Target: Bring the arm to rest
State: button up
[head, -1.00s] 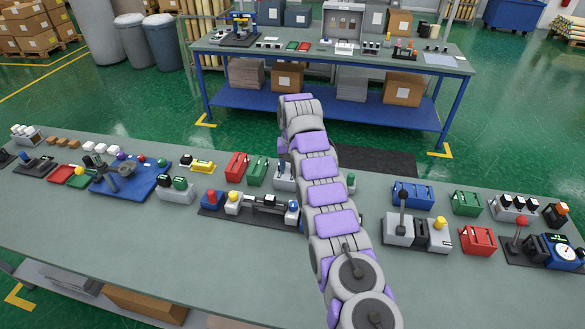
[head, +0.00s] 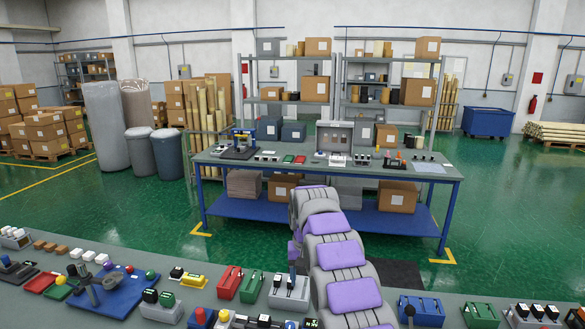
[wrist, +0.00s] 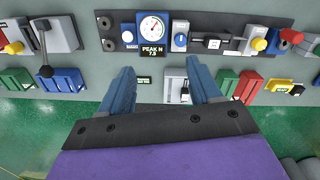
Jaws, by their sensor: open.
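My arm (head: 345,270), grey with purple panels, reaches out over the near bench (head: 130,262) in the head view. Its far end curves away from me, so I cannot clearly see the jaws there. In the wrist view my gripper (wrist: 160,88) shows two blue fingers spread wide apart. Nothing is held between them. They point toward the bench (wrist: 270,12) and its row of devices, with a round dial gauge (wrist: 153,28) beyond the fingertips. I cannot tell how far the fingertips are from the devices.
The near bench carries several small devices, including a blue plate (head: 105,290), a red block (head: 230,282) and a grey switch box (head: 289,292). A second bench (head: 440,170) stands beyond a strip of green floor (head: 130,205). Shelves and cartons line the back.

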jog(key=s+d+r+b, duration=0.2)
jog(key=s+d+r, duration=0.15)
jog(key=s, duration=0.75)
jog(key=s+d+r+b, duration=0.2)
jog(key=s+d, duration=0.2)
jog(key=s, duration=0.7)
jog(key=s+d+f+b, duration=0.1)
jog(key=s+f, duration=0.1)
jog(key=s, duration=0.8)
jog(key=s+d+f+g+b, duration=0.1)
jog(key=s+f, duration=0.2)
jog(key=s, duration=0.6)
jog(key=s+f+b, duration=0.1)
jog(key=s+f, duration=0.2)
jog(key=s, duration=0.7)
jog(key=shift+s+d+f, duration=0.2)
jog(key=shift+s+d, duration=0.1)
jog(key=shift+d, duration=0.1)
